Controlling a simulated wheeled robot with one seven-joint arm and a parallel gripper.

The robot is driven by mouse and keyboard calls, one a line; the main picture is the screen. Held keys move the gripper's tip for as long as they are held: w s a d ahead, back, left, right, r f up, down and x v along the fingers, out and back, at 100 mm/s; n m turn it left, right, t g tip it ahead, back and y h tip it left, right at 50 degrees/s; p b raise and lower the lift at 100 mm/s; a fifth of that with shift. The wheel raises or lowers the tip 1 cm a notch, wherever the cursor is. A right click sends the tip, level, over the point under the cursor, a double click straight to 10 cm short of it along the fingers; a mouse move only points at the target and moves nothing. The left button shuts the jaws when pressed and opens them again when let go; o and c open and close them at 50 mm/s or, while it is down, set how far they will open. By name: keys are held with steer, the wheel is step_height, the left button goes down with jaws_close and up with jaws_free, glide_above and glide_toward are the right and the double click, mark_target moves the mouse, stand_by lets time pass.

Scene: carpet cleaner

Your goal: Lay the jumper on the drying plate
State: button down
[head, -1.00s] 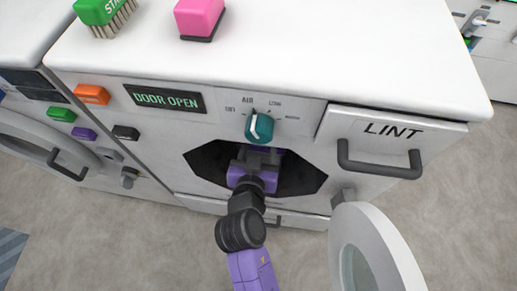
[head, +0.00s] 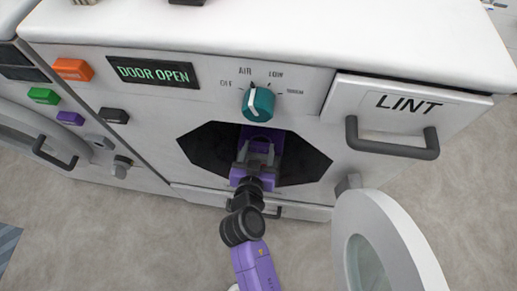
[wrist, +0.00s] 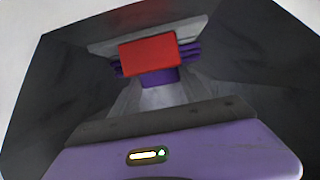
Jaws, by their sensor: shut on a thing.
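My gripper (head: 262,142) reaches through the open octagonal door hole (head: 205,145) of the white machine. The red thing is hidden in the head view. A pale, flat surface (wrist: 112,47) shows behind it in the dark hollow; I cannot tell whether that is the drying plate, or whether the red thing touches it.
The round door (head: 385,245) hangs open at the lower right. Above the hole are a teal knob (head: 258,104) and a display reading DOOR OPEN (head: 153,72). A LINT drawer handle (head: 392,147) juts out at the right. Dark walls (wrist: 55,80) surround my gripper.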

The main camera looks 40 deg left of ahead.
steer(key=c, duration=0.5)
jaws_free()
steer(key=p+v, duration=0.2)
steer(key=v, duration=1)
